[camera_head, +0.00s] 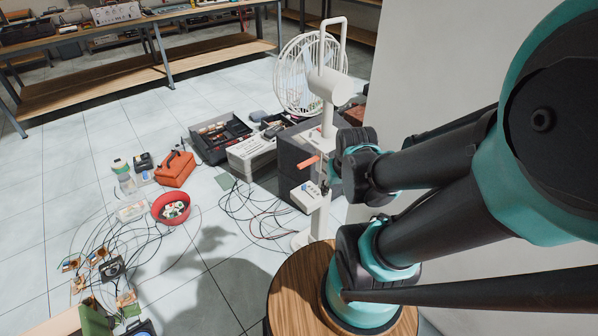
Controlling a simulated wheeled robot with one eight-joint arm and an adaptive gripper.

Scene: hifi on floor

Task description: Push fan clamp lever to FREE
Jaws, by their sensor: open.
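The white fan (311,75) stands beyond my arm, with a round wire cage, a tall loop handle and a cylindrical motor housing (332,88). Its upright pole (326,125) runs down to a pale foot on the floor. A small orange-red tab (308,162) projects left from the pole; I cannot tell whether it is the clamp lever, and no FREE marking is readable. A white control box (304,196) sits lower on the pole. My black and teal wrist is just right of the pole in the picture and covers part of it. My gripper fingers cannot be made out.
An orange case (175,168), a red bowl (171,208) and loose cables lie on the floor left. A grey wall (430,60) is at right.

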